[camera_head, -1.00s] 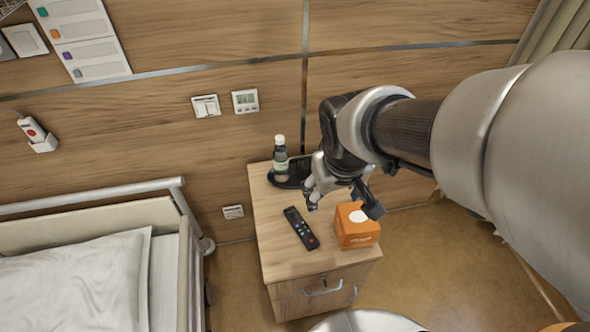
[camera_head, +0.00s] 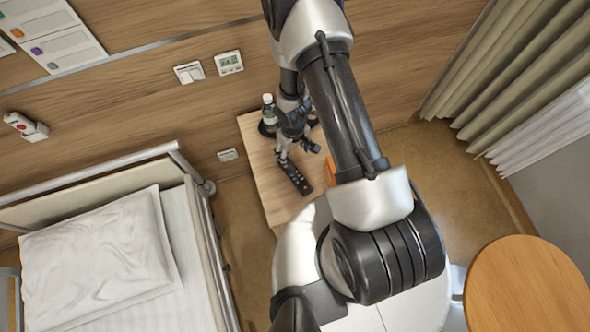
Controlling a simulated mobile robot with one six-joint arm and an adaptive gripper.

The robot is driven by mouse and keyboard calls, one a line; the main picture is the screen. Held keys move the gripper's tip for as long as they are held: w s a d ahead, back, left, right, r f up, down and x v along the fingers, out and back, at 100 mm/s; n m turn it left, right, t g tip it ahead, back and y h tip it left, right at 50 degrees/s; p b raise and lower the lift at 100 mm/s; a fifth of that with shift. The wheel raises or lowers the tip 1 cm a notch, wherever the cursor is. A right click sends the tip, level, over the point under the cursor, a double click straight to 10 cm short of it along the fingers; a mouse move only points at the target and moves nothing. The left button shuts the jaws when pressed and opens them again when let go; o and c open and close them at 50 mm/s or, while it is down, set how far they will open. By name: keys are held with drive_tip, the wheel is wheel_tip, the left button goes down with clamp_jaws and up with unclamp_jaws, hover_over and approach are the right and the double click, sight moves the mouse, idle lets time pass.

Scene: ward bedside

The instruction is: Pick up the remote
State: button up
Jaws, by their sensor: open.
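The black remote (camera_head: 296,178) lies on the wooden bedside cabinet (camera_head: 263,172), slanting from upper left to lower right. A red button shows near its lower end. My gripper (camera_head: 299,156) is open above the upper end of the remote, with one finger to its left and the other to its right. The fingers hold nothing. I cannot tell how high they are above the remote.
A bottle (camera_head: 268,110) stands on a dark tray behind my gripper. An orange box (camera_head: 331,171) is right of the remote, mostly hidden by my arm. The bed (camera_head: 105,250) is on the left, a round wooden table (camera_head: 530,295) at lower right.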

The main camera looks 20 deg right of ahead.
drive_tip(key=b, duration=1.3)
hover_over(294, 174)
drive_tip(key=f, duration=1.2)
drive_tip(key=shift+w+f, duration=0.25)
drive_tip(key=shift+w, duration=0.05)
drive_tip(key=f+b, duration=0.2)
drive_tip(key=b, duration=0.1)
drive_tip(key=f+b, duration=0.1)
drive_tip(key=shift+s+d+f, duration=0.1)
drive_tip(key=shift+s+f, duration=0.05)
drive_tip(key=shift+s, duration=0.1)
drive_tip(key=shift+f+b, duration=0.95)
drive_tip(key=shift+b, duration=0.1)
drive_tip(key=shift+r, duration=0.1)
drive_tip(key=shift+c, duration=0.3)
drive_tip(key=c, duration=1.1)
drive_tip(key=shift+c, duration=0.2)
drive_tip(key=shift+r, duration=0.1)
